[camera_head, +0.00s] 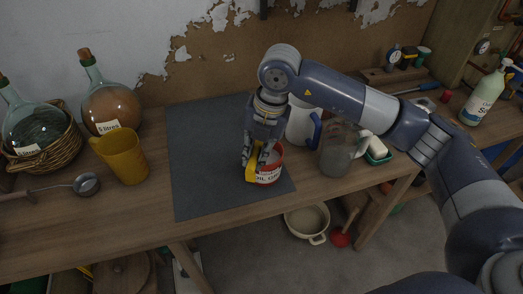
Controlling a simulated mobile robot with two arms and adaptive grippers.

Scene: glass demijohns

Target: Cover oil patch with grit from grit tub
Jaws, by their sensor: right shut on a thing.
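The grit tub (269,175) is a small red and white tub with a partly hidden label reading "OIL GR...". It stands on the dark grey mat (205,160) near the bench's front edge. My right gripper (257,156) points down at the tub's left side and top, shut on a small yellow tool. The yellow tool (251,173) shows against the tub's left front; its full shape is hidden by the fingers. The gripper covers part of the tub's mouth. I cannot make out an oil patch. My left gripper is not in view.
A white and blue jug (301,125), a glass jug (337,155) and a green dish (378,153) stand right. A pan (307,222) is below. The mat's left part is clear.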

